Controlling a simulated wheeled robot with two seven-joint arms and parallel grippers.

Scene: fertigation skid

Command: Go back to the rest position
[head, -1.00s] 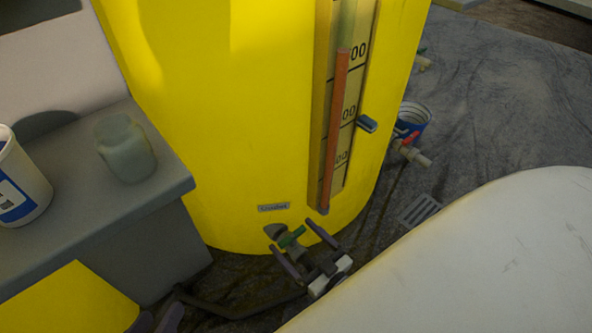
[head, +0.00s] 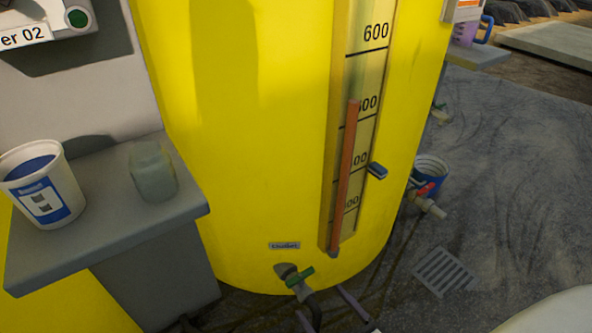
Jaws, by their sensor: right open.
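My right gripper (head: 330,309) shows at the bottom edge of the head view, its fingers apart and nothing seen between them. Most of its body is cut off by the frame. It is just below the green-handled valve (head: 299,277) at the foot of the yellow tank (head: 250,150). A dark hose or pipe hangs from the valve close to the fingers; whether they touch cannot be told. My left gripper cannot be made out.
A grey ledge (head: 110,228) at left bears a white-and-blue tub (head: 42,190) and a cloudy jar (head: 153,172). The tank has a level gauge (head: 345,170). Open floor lies farther right.

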